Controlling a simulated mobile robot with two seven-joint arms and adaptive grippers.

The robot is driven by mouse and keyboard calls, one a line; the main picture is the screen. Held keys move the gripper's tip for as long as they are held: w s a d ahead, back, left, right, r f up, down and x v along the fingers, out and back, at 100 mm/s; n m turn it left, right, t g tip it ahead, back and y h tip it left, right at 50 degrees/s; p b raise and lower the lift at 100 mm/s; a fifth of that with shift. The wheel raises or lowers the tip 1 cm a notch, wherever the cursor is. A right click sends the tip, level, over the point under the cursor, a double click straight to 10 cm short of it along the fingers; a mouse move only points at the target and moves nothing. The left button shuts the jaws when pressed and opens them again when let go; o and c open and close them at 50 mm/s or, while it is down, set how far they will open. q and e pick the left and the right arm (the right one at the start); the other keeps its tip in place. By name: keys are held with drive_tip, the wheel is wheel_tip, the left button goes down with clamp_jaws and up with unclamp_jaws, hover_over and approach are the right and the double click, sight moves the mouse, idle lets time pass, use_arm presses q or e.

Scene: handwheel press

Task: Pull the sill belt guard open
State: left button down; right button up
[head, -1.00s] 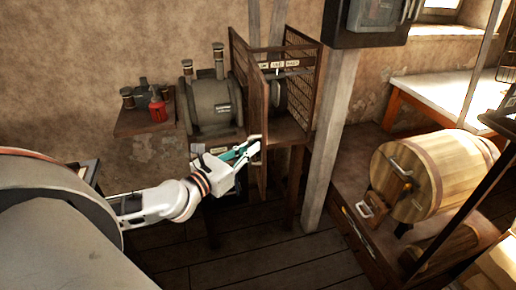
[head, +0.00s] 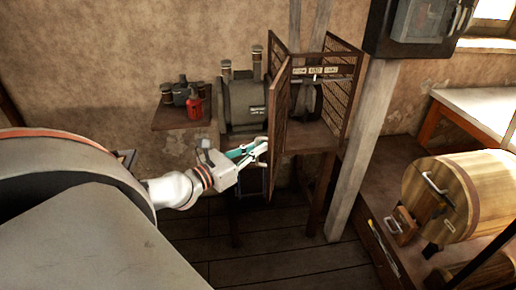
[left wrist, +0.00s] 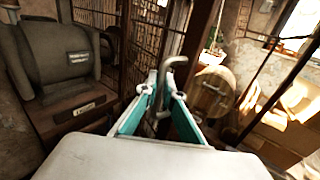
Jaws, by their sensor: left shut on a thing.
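The belt guard (head: 345,90) is a wooden cage with mesh sides in the middle of the head view. A dark pulley wheel (head: 307,97) shows inside through its open front. Its mesh door (head: 283,115) stands out from the cage towards me, seen nearly edge-on. My left gripper (head: 262,148) is at the door's outer edge, shut on the door handle. In the left wrist view the hooked grey handle (left wrist: 168,75) rises between my teal-padded fingers (left wrist: 160,105). The exact finger contact is partly hidden. My right gripper is not in view.
A grey motor (head: 247,103) stands left of the guard. A shelf (head: 175,122) holds a red can (head: 194,104) and dark jars. A wooden post (head: 362,140) stands close on the right, with a barrel (head: 455,195) beyond it. Plank floor is open below my gripper.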

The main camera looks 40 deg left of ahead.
use_arm(q)
drive_tip(key=c, duration=2.2)
unclamp_jaws()
drive_tip(key=shift+s+a, duration=0.25)
drive_tip(key=shift+s, duration=1.75)
drive_tip(key=shift+s+a, duration=0.2)
drive_tip(key=shift+s, duration=1.75)
drive_tip(key=shift+s+a, duration=0.25)
drive_tip(key=shift+s, duration=1.75)
